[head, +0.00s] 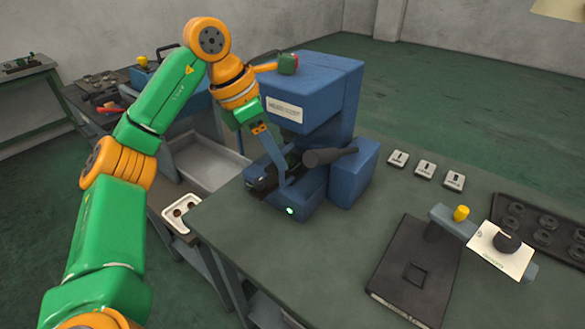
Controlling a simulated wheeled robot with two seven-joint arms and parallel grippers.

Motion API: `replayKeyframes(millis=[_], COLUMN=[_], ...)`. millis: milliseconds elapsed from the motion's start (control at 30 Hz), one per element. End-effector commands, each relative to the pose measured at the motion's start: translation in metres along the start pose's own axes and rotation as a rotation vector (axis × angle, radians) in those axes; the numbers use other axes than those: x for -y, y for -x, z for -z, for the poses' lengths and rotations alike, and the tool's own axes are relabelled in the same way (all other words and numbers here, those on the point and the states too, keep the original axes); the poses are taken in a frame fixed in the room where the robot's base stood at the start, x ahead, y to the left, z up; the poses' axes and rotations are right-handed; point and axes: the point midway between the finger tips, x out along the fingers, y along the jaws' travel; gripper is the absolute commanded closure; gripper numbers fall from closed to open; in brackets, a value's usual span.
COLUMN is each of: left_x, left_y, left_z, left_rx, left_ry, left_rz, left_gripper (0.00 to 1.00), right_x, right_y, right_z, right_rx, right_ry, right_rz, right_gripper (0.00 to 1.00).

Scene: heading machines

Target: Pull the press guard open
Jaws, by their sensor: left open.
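The press is a blue machine (335,95) with a white label, standing on the grey-green table. My left gripper (279,172) reaches down in front of the press opening, with its fingers close to the dark parts there. It is open. The press guard cannot be clearly told apart from the gripper and the dark parts (262,184) at the opening. I cannot tell whether the fingers touch it. A dark grey cylinder (325,156) sticks out at the front of the press. A green light (290,211) glows low on its front. My right gripper is not in view.
Several small white-labelled blocks (425,169) lie right of the press. A black plate (415,270) with a blue arm and yellow knob stands at the front right, near a dark tray of rings (545,230).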

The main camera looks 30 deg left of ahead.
Motion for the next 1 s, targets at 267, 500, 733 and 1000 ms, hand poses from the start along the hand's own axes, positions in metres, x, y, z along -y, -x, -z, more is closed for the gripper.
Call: replayKeyframes(millis=[267, 500, 733, 1000], left_x=[0.001, 0.001, 0.001, 0.001], left_y=[-0.044, -0.048, -0.047, -0.047], left_z=[-0.001, -0.001, -0.001, -0.001], left_rx=[0.000, 0.002, 0.002, 0.002], left_ry=[-0.002, -0.003, -0.003, -0.003], left_rz=[0.002, 0.002, 0.003, 0.003], left_gripper=[0.55, 0.55, 1.00, 1.00], right_x=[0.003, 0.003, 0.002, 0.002], right_y=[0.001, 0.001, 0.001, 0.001], right_z=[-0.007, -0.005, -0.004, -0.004], right_rx=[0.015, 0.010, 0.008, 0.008], right_ry=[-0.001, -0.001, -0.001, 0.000], right_rz=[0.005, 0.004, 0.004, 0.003], right_gripper=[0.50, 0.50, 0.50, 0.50])
